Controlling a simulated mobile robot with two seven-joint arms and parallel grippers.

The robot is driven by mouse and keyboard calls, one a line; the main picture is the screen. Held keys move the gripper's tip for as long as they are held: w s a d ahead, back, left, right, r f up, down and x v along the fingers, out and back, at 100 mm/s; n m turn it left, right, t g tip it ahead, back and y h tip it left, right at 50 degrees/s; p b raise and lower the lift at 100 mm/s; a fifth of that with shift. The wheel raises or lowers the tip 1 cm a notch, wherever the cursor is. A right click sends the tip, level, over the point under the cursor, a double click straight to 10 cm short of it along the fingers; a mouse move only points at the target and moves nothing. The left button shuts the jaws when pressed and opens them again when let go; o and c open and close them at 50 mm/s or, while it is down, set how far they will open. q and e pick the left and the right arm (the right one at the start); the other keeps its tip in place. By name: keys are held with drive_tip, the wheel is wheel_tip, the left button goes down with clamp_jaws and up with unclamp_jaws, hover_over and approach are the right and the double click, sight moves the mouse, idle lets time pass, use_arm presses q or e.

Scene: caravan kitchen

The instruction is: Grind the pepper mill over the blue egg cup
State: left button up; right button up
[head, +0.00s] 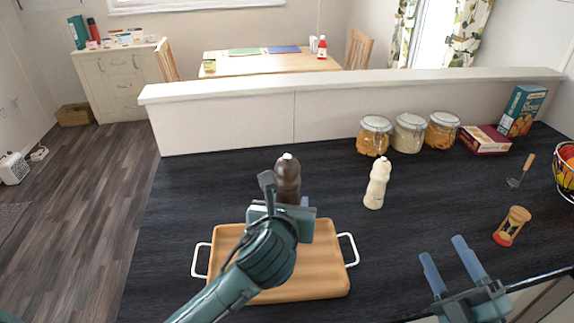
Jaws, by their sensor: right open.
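I see no blue egg cup; my left gripper and arm cover part of the wooden tray (328,280). My right gripper (446,252) is open and empty over the counter's front right.
Several glass jars (409,133) stand along the low wall, with a dark red box (483,140) and a teal box (522,110) beside them. The counter between cream mill and hourglass is clear.

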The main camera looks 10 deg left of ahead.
drive_tip(key=w+a+r+n+g+y, duration=0.3)
drive_tip(key=a+r+n+g+y, duration=0.55)
drive_tip(key=n, duration=0.55)
drive_tip(key=n+g+h, duration=0.1)
drive_tip(key=n+g, duration=0.9)
drive_tip(key=n, duration=0.5)
approach(300, 169)
drive_tip(key=a, duration=1.2)
drive_tip(key=shift+w+a+r, duration=0.1)
drive_tip(key=shift+w+a, duration=0.05)
drive_tip(key=shift+w, duration=0.15)
drive_tip(key=shift+c, duration=0.4)
drive_tip(key=c, duration=0.9)
